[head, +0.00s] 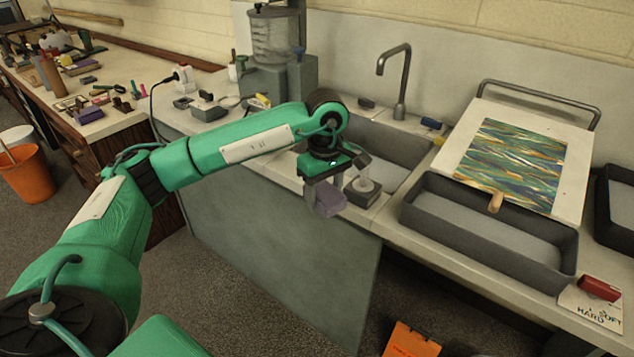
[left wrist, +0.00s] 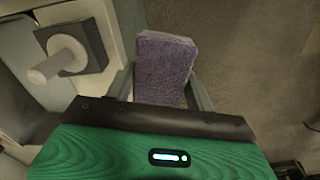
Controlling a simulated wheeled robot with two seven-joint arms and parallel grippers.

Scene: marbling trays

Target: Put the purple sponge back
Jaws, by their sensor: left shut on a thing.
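The purple sponge (head: 329,202) is a small block held in my left gripper (head: 322,188), in front of the sink counter's front edge. In the left wrist view the sponge (left wrist: 164,66) sits between the two fingers of my left gripper (left wrist: 164,88), with its far end sticking out beyond them. The gripper is shut on it. In the wrist view grey floor lies right of the sponge. My right gripper is not in view.
A small grey holder with a pale cylinder (head: 362,190) stands close beside the sponge; it also shows in the left wrist view (left wrist: 72,55). A grey tray (head: 480,237) is to the right. A red block (head: 599,288) lies on a lettered card (head: 592,308). A sink and tap (head: 402,85) are behind.

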